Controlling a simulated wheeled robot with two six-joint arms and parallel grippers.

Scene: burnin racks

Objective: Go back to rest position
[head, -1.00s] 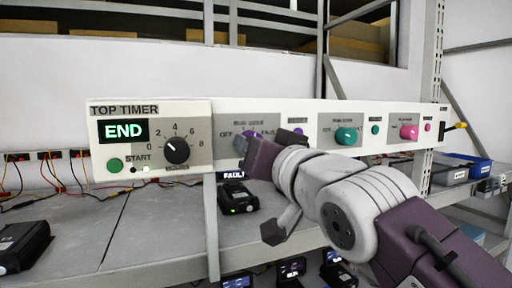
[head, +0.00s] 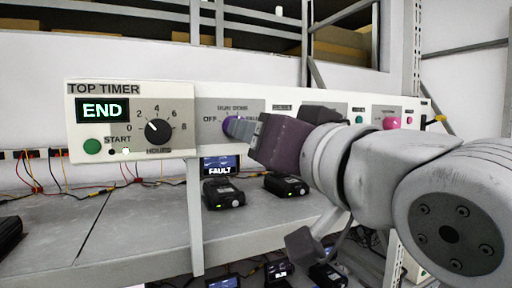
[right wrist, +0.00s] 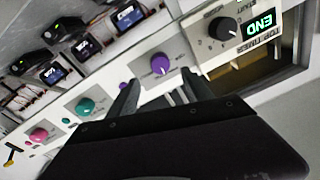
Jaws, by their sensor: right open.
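My right gripper (head: 255,138) is open and empty in front of the control panel (head: 180,100). My right arm comes in from the right and hides part of the panel. My left gripper is in neither view.
The timer display (head: 102,110) reads END, beside a black dial (head: 158,130) and a green start button (head: 92,146). A teal knob (right wrist: 84,106) and a pink knob (right wrist: 39,135) are further along. Black devices (head: 223,195), one showing FAULT, stand on the grey shelf (head: 130,225) below.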

